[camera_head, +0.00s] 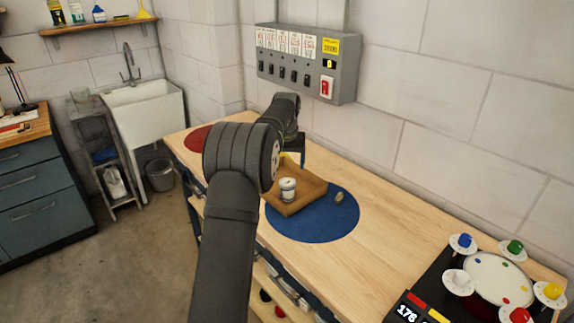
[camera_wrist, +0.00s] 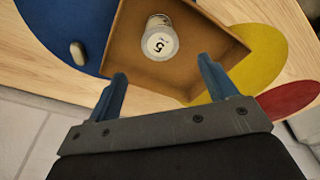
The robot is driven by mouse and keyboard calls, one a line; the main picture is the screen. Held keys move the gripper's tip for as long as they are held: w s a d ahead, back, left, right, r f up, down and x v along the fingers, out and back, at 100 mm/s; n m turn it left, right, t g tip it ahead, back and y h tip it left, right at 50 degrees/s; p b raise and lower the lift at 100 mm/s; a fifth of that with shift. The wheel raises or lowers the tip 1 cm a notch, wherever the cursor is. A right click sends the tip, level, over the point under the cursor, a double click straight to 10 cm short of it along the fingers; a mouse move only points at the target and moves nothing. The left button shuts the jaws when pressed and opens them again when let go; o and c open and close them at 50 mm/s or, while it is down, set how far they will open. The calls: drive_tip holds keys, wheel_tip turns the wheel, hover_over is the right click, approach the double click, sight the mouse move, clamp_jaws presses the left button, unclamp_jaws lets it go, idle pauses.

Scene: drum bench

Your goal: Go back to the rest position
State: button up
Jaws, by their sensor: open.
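My gripper (camera_wrist: 163,92) is open and empty in the wrist view, its two blue fingers apart. The fingertips are near the edge of a brown open tray (camera_wrist: 125,35). In the head view my dark arm hides most of the gripper above the bench. The tray (camera_head: 315,186) sits partly on the blue disc (camera_head: 325,227) on the wooden bench. A white jar (camera_head: 288,189) stands in the tray; in the wrist view the jar (camera_wrist: 160,40) shows a 5 on top.
A small tan object (camera_head: 339,197) lies on the blue disc. Yellow (camera_wrist: 258,60) and red (camera_wrist: 290,98) discs lie beyond. A grey switch box (camera_head: 305,62) is on the wall. A drum pad (camera_head: 500,280) with coloured knobs stands at the right. The bench between is clear.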

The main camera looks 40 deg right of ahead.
sight(287, 181)
drive_tip(key=f, duration=0.4)
drive_tip(key=w+f, duration=0.1)
drive_tip(key=f, duration=0.3)
drive_tip(key=d+f, duration=0.1)
drive_tip(key=f, duration=0.3)
drive_tip(key=shift+w+d+f, duration=0.1)
drive_tip(key=shift+w+f, duration=0.05)
drive_tip(key=shift+f, duration=0.1)
wheel_tip(287, 181, up, 3)
drive_tip(key=shift+r, duration=0.75)
